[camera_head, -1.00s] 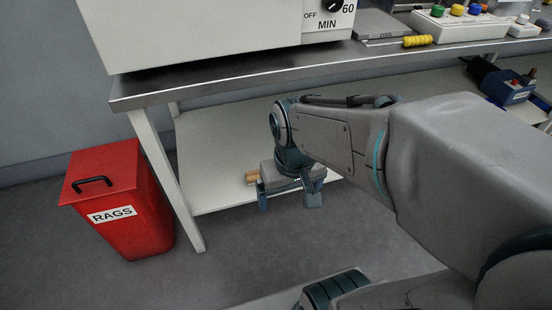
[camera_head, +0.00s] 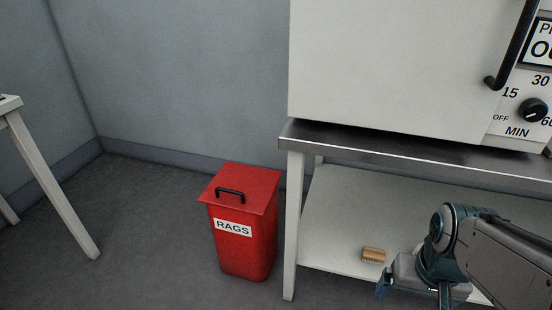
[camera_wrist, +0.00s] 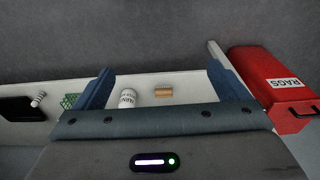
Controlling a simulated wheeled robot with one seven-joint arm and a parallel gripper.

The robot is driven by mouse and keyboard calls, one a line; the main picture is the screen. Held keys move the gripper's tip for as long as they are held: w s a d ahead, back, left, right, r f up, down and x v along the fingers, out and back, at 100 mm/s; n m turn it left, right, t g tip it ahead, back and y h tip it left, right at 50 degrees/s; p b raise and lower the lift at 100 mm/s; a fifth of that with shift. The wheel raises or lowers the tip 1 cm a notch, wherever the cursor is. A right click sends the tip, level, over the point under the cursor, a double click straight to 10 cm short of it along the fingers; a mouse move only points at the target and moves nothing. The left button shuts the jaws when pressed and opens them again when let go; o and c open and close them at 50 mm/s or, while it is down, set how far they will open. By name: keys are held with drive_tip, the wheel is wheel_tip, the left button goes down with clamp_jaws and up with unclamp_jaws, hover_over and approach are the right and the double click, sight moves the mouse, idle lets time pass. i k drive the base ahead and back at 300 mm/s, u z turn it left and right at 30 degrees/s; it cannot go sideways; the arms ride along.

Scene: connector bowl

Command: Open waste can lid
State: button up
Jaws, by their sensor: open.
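A red waste can (camera_head: 243,245) labelled RAGS stands on the floor in the middle of the head view. Its red lid (camera_head: 250,184) is shut and has a black handle (camera_head: 230,192) on top. The can also shows at the right of the wrist view (camera_wrist: 262,80), lying sideways in that picture. My gripper (camera_head: 413,294) is at the lower right of the head view, apart from the can, with a table leg between them. In the wrist view its two blue fingers (camera_wrist: 164,84) are spread wide with nothing held.
A steel-topped workbench (camera_head: 400,148) with a white lower shelf (camera_head: 335,220) stands right of the can. A wooden brush (camera_head: 374,255) lies on the shelf; a white bottle (camera_wrist: 127,97) shows in the wrist view. Floor left of the can is clear up to another table (camera_head: 45,170).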

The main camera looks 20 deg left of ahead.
sight(239, 187)
drive_tip(key=k, duration=1.15)
drive_tip(key=u, duration=0.95)
drive_tip(key=i, duration=1.3)
drive_tip(key=z, duration=0.85)
drive_tip(key=i, duration=0.5)
